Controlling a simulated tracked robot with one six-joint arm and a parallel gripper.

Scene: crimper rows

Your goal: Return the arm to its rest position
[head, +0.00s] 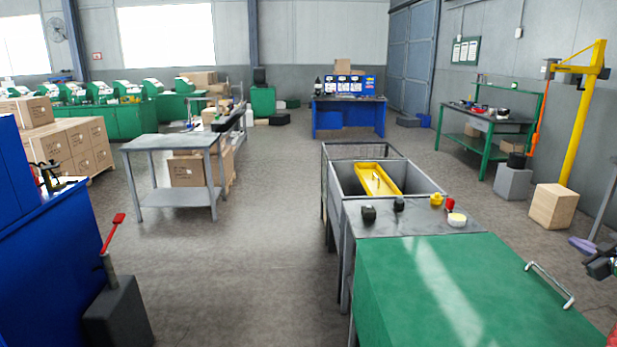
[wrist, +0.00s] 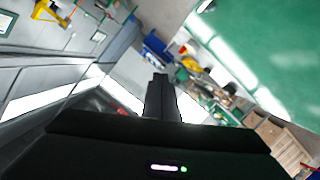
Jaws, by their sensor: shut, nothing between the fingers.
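My gripper (wrist: 160,82) shows in the wrist view as a dark shape rising from the black wrist housing at the bottom. Its fingers are together with nothing between them. It points up across the room, away from any surface, and the wrist picture is strongly tilted. I cannot make out the arm for sure in the head view.
A green-topped bench (head: 440,285) stands close in front, beside a grey sink (head: 345,180) holding a yellow tray (head: 377,180). A blue cabinet (head: 50,260) is at left. A grey table (head: 175,143) stands beyond. The floor (head: 250,270) between is clear.

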